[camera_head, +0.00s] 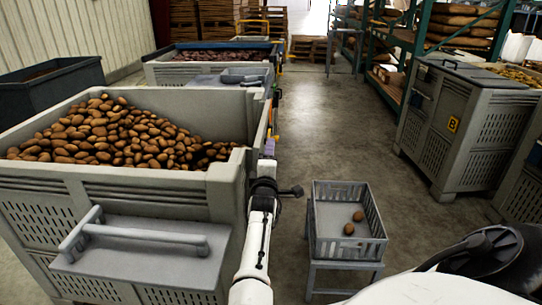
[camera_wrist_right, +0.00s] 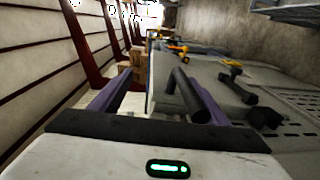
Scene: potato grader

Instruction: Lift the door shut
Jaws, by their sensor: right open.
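The near grey potato bin (camera_head: 245,178) has a grey panel (camera_head: 130,265) with a bar handle (camera_head: 150,236) low on its front. The panel appears to jut outward; I cannot tell whether it is the door. My right gripper (camera_head: 268,147) is at the bin's right front corner, well away from that handle. In the right wrist view its two purple fingers (camera_wrist_right: 156,95) are spread. A dark bar (camera_wrist_right: 184,90) shows between them, closer to the right finger; I cannot tell whether it touches. My left gripper is out of view.
A low grey crate (camera_head: 330,248) with two potatoes stands on a stand to the right. The aisle floor (camera_head: 320,120) beyond is clear. Another bin (camera_head: 165,72) stands behind, with grey bins (camera_head: 455,125) at the right. Dark handles (camera_wrist_right: 236,90) line a grey surface in the wrist view.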

